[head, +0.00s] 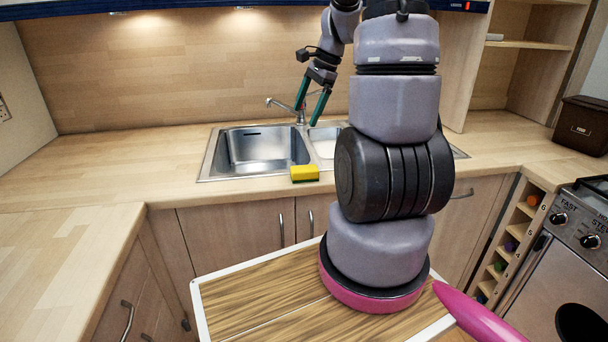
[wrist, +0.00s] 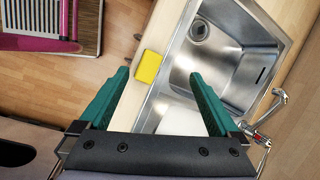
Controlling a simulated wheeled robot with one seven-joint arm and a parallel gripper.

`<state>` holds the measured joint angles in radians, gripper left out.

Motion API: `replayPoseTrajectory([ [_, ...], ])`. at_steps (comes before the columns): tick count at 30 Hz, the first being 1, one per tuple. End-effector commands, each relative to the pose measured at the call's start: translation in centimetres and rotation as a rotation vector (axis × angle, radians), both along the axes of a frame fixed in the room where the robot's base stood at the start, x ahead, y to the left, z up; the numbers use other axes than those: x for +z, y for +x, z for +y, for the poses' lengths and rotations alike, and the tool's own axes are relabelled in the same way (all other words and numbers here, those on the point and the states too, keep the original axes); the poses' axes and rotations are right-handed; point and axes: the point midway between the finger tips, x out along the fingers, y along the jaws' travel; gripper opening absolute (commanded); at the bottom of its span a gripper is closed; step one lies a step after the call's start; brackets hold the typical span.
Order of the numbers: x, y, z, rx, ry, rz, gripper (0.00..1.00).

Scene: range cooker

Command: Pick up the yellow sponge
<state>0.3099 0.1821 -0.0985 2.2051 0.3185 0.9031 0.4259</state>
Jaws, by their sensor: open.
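The yellow sponge (head: 305,173) lies on the front rim of the sink, at the counter's front edge. It also shows in the wrist view (wrist: 149,67), near the sink's edge, ahead of and between the fingers. My gripper (head: 309,106) is open, with two green fingers pointing down above the sink near the tap. In the wrist view my gripper (wrist: 162,80) has its fingers wide apart with nothing between them. The sponge is well below the gripper and not touched.
The steel sink (head: 262,150) has a tap (head: 285,107) behind it, close to my gripper. A dark brown box (head: 583,125) stands on the right counter beside the cooker (head: 580,235). The left counter (head: 110,160) is clear.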

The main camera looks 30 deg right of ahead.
Motion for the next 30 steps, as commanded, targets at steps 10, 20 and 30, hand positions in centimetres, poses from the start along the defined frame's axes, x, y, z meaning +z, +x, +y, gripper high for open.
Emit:
replayPoseTrajectory([
  [10,-9.8,1.2,-5.4,-0.309,0.117,0.199,0.97],
  [20,-14.4,1.6,-4.1,-0.331,0.125,0.214,0.97],
  [30,-17.3,1.7,-2.2,-0.328,0.125,0.214,0.97],
])
